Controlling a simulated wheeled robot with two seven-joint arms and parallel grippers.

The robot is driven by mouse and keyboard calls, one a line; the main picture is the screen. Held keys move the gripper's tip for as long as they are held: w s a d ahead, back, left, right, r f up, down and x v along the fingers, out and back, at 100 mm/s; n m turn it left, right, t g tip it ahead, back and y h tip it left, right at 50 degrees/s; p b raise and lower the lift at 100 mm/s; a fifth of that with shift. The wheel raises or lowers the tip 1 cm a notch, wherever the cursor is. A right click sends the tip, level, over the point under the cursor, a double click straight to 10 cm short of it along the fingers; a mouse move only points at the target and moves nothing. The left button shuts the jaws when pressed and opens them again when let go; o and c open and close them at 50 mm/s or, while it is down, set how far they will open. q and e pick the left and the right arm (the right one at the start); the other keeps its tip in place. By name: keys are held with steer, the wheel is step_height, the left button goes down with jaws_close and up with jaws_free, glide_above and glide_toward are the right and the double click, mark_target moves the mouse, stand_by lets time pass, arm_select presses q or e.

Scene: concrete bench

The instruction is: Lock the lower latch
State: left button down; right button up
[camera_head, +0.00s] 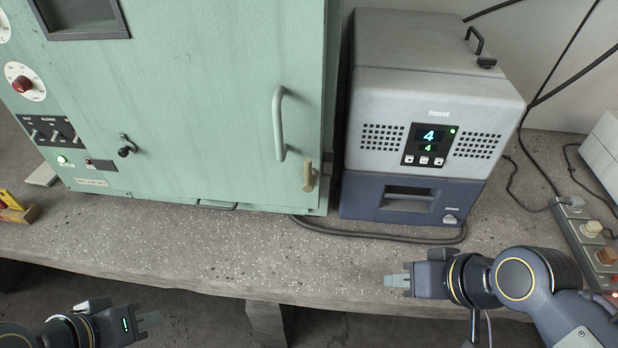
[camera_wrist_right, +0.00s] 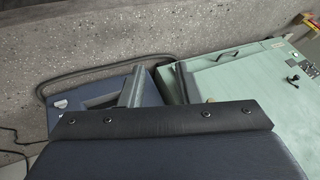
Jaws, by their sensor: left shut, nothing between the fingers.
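A small latch lever with a tan grip (camera_head: 309,176) stands upright at the lower right edge of the green cabinet door (camera_head: 200,110), below the long pale door handle (camera_head: 279,125). I cannot tell from its pose whether it is locked. My right gripper (camera_head: 398,281) is over the front of the bench, to the right of and nearer than the lever, apart from everything. Its two fingers (camera_wrist_right: 160,86) show spread and empty in the right wrist view; the lever is not clear there. My left gripper (camera_head: 148,320) is shut and empty, low in front of the bench edge.
A grey and blue unit (camera_head: 425,120) with a lit display stands close to the cabinet's right. A dark hose (camera_head: 385,236) lies in front of it. A strip with coloured knobs (camera_head: 592,229) is at far right. The bench front (camera_head: 220,255) is mostly clear.

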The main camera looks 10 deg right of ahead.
steer(key=shift+w+d+r, duration=0.1)
steer(key=shift+w+r, duration=0.2)
steer(key=shift+c, duration=1.1)
steer(key=shift+n+y, duration=0.3)
steer(key=w+r, duration=0.1)
steer(key=w, duration=0.1)
steer(key=w+r+b, duration=0.1)
steer(key=w+r, duration=0.3)
steer(key=shift+w+d+r+b, duration=0.15)
steer(key=shift+w+d+b, duration=0.15)
steer(key=shift+d, duration=0.1)
jaws_close()
steer(key=w+r, duration=0.3)
steer(key=w, duration=0.2)
steer(key=w+a+r+n+y+b, duration=0.1)
steer(key=w+r, duration=0.3)
steer(key=w, duration=0.2)
steer(key=shift+w+a+r+g+b, duration=0.15)
steer(key=shift+w+a+g+b, duration=0.1)
steer(key=shift+w+g+b, duration=0.05)
